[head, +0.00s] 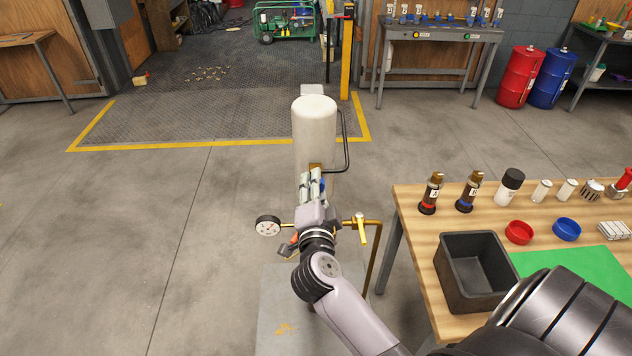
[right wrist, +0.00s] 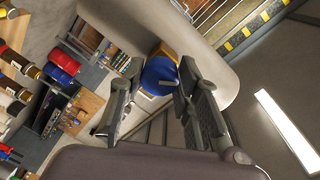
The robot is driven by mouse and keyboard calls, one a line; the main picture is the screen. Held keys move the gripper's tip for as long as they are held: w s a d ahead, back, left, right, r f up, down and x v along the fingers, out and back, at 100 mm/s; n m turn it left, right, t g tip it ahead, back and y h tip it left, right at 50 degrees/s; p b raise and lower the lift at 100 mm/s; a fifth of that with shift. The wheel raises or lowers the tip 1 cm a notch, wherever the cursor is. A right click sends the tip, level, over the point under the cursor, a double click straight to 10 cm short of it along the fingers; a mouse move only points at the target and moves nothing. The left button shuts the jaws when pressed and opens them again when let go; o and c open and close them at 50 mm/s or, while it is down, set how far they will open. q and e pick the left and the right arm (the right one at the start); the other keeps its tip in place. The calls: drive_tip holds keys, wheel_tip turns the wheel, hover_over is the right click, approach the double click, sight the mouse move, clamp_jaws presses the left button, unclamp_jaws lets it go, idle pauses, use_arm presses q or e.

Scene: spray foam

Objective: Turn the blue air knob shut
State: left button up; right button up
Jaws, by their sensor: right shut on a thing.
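The blue air knob (right wrist: 158,74) shows in the right wrist view between the two fingers of my right gripper (right wrist: 160,84). In the head view my right gripper (head: 313,180) reaches forward in front of the white tank (head: 314,125), and only a sliver of the knob's blue (head: 323,186) shows beside the fingers. The gripper is shut on the knob. The knob's mount is mostly hidden behind the fingers. My left gripper is in neither view.
A pressure gauge (head: 268,227) stands left of my right wrist, and a brass pipe with a yellow valve handle (head: 361,229) stands right. A wooden table (head: 412,208) at right carries a black bin (head: 474,270), two dark bottles and coloured caps. The floor at left is clear.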

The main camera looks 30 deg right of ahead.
drive_tip(key=shift+f+m+y, duration=0.1)
drive_tip(key=shift+m+y, duration=0.2)
drive_tip(key=shift+m, duration=3.2)
drive_tip(key=o, duration=1.1)
drive_tip(key=shift+s+d, duration=0.1)
drive_tip(key=shift+o, duration=0.2)
drive_tip(key=v, duration=1.2)
